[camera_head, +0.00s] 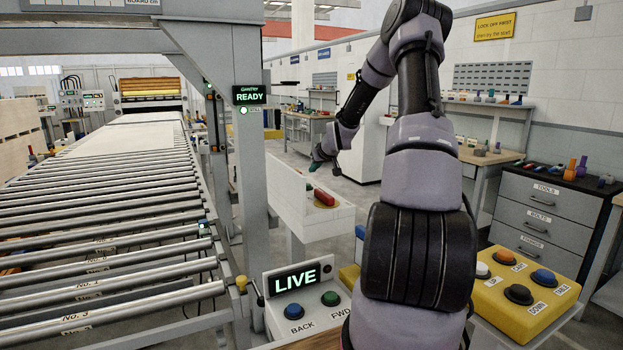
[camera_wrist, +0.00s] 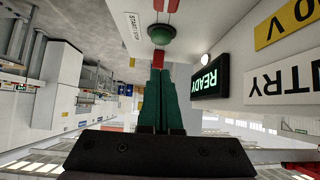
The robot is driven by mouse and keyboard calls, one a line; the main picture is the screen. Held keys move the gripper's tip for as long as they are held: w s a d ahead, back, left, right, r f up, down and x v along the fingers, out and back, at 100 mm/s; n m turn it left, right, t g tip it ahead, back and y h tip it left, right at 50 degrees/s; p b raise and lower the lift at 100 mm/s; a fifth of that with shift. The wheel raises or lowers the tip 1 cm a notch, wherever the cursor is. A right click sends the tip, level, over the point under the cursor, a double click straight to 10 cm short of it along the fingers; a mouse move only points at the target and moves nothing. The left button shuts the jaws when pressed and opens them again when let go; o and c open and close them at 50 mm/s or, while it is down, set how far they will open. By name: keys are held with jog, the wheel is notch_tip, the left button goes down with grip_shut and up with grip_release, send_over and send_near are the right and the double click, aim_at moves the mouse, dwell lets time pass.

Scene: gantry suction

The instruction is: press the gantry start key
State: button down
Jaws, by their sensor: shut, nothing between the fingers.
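In the wrist view a round green button (camera_wrist: 161,34) sits on a pale panel beside a label that seems to read START and STOP. My gripper (camera_wrist: 158,72) has its green fingers together and empty, pointing toward that button. The tips appear just short of it; I cannot tell the exact gap. The gantry display (camera_head: 249,96) reads READY, and shows upside down in the wrist view (camera_wrist: 209,82).
A roller conveyor (camera_head: 110,220) fills the left, beside the gantry post (camera_head: 247,160). A LIVE panel (camera_head: 294,281) with BACK and FWD buttons stands near my arm. A yellow button box (camera_head: 515,305) is at right, before a drawer cabinet (camera_head: 545,210).

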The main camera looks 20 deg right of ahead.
jog(key=shift+v, duration=2.15)
jog(key=s+a+r+m+g+h, duration=0.1)
jog(key=s+a+r, duration=0.5)
jog(key=s+r, duration=0.3)
jog(key=s+a+r+m+g, duration=0.1)
jog(key=s+a+r, duration=0.55)
jog(key=s, duration=0.35)
jog(key=s+a+r+m+y, duration=0.1)
jog(key=s+a, duration=0.1)
jog(key=s, duration=0.5)
jog(key=s+a+r+m+y, duration=0.1)
jog(key=s+a, duration=0.2)
jog(key=s, duration=0.4)
jog(key=s+a+r+g, duration=0.1)
jog(key=s+a, duration=0.2)
jog(key=s, duration=0.4)
jog(key=shift+s+r+m+y, duration=0.3)
jog(key=shift+r+m+y, duration=0.1)
